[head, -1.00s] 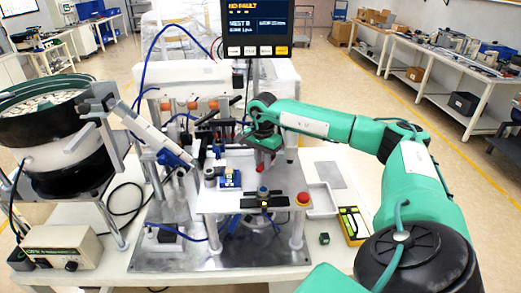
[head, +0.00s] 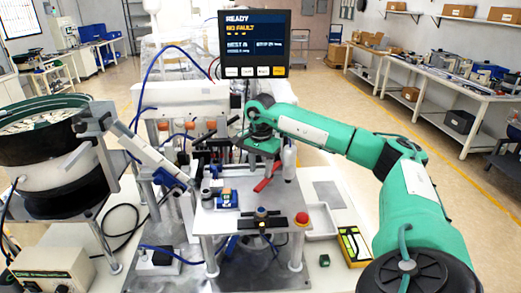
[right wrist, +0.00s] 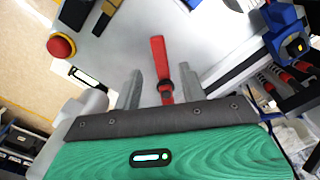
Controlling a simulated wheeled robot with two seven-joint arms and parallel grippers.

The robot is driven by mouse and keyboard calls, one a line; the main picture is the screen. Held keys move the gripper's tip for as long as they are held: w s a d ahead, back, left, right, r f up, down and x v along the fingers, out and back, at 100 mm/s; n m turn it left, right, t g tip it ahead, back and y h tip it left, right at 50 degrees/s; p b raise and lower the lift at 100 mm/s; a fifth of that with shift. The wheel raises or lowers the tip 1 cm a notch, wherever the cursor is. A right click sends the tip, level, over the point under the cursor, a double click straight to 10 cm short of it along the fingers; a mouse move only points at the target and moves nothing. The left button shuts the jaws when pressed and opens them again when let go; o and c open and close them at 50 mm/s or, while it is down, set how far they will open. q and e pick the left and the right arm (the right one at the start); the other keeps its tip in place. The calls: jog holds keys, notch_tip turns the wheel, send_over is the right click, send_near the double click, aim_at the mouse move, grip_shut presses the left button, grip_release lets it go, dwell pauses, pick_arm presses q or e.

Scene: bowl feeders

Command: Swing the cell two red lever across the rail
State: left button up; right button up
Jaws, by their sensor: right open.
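The red lever (head: 266,179) lies above the silver machine plate, slanting toward the back right in the head view. In the right wrist view the red lever (right wrist: 158,58) runs between my fingertips and past them, with a dark round collar near its lower part. My right gripper (head: 262,152) is over the back of the plate, above the lever's far end. In the right wrist view my right gripper (right wrist: 160,90) is open, one finger on each side of the lever, with gaps. Whether the fingers are at its height cannot be told. My left gripper is not in view.
A red button (head: 301,220) sits at the plate's front right. A small blue block (head: 227,199) is left of the lever. A white bottle (head: 289,162) stands close right of my gripper. The screen (head: 254,43) above reads READY, NO FAULT. A bowl feeder (head: 45,150) stands left.

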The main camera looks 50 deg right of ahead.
notch_tip(320, 180, up, 9)
jog(key=b, duration=0.1)
jog(key=shift+f, duration=0.2)
jog(key=shift+c, duration=0.4)
